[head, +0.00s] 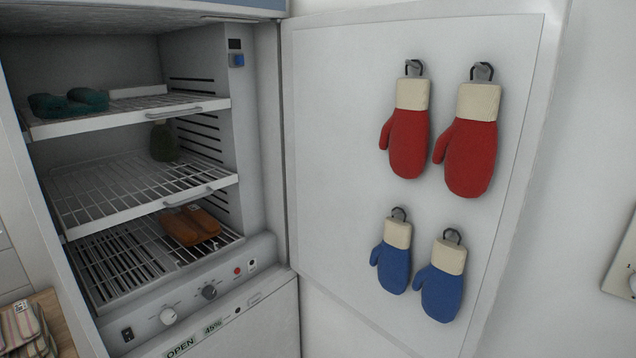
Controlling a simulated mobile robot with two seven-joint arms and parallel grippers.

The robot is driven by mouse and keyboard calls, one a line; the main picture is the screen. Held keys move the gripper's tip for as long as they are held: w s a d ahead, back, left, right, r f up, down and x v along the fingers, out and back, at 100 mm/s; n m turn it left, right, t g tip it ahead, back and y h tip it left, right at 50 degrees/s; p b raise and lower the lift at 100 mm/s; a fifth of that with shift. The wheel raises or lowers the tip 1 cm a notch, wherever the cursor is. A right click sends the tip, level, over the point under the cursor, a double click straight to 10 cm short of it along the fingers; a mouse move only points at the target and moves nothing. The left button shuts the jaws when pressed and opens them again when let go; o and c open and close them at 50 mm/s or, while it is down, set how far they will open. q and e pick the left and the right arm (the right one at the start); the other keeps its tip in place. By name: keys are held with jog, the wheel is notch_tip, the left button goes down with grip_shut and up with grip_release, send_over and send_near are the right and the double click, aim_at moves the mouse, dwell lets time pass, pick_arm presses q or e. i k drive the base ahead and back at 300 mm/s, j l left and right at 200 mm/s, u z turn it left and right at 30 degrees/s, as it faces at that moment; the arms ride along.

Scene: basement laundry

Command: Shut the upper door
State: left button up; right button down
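The upper door (340,150) is white and stands wide open, swung out to the right of the cabinet (262,130). Two red mittens with cream cuffs, a left one (408,140) and a right one (470,155), hang on hooks on its inner face. Two blue mittens, a left one (391,268) and a right one (440,292), hang below them. The cabinet's inside is exposed, with wire shelves (100,190). Neither of my grippers shows in the head view.
Teal items (70,103) lie on the top shelf, a dark green item (163,142) hangs below it, and orange-brown items (190,224) lie lower. A control panel (190,300) sits below the opening. Folded striped cloth (22,328) lies at the lower left. A wall plate (622,260) is at right.

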aim_at(341, 70)
jog(key=j+u, duration=0.2)
jog(key=j, duration=0.25)
jog(key=i+j+u, duration=0.1)
jog(key=j+u, duration=0.15)
jog(key=j, duration=0.15)
jog(key=i+j+u, duration=0.2)
jog(key=j, duration=0.2)
jog(key=k, duration=0.1)
